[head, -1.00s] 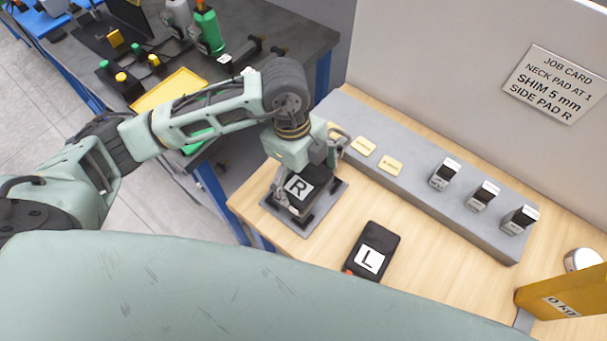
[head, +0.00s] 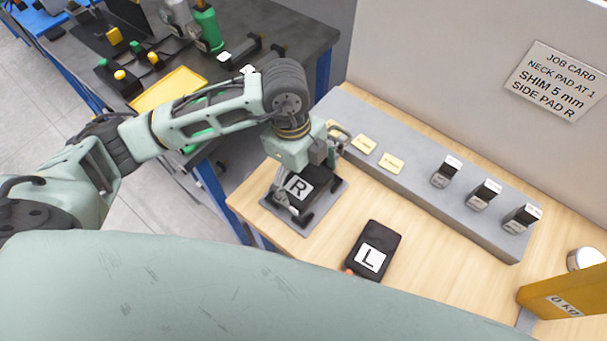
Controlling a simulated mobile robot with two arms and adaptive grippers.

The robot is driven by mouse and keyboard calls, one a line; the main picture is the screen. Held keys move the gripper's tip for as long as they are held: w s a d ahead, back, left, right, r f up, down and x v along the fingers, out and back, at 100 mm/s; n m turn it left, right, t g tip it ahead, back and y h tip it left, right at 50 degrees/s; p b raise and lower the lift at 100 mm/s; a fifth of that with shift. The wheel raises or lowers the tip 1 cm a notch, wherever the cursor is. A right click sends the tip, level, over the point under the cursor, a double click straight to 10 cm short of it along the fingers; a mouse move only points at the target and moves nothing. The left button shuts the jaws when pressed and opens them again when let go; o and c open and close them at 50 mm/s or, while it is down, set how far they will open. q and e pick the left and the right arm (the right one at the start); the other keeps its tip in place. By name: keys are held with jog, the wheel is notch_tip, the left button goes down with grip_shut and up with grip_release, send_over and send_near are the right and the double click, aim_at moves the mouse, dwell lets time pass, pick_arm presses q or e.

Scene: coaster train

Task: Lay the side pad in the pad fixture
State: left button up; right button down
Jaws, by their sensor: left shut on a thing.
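The black side pad marked R (head: 299,187) lies level at the pad fixture (head: 326,204), a grey plate with dark raised stops on the wooden bench. My left gripper (head: 298,190) is shut on this pad from above, its fingers at the pad's sides. I cannot tell whether the pad touches the plate. A second black pad, marked L (head: 371,250), lies on the bench to the right. The job card (head: 556,80) on the wall reads "SIDE PAD R". My right gripper does not show.
A grey rack (head: 420,180) behind the fixture holds yellow tags and several dark blocks with labels. A yellow piece (head: 560,290) stands at the right edge. A dark table (head: 270,30) with bottles and a yellow tray (head: 170,90) is at the left.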

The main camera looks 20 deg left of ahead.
pick_arm(q)
jog(key=shift+f+b, duration=0.55)
jog(key=shift+f, duration=0.15)
jog(key=o, duration=1.6)
jog(key=shift+o, duration=0.2)
jog(key=shift+r+p, duration=3.15)
jog(key=shift+r, duration=0.9)
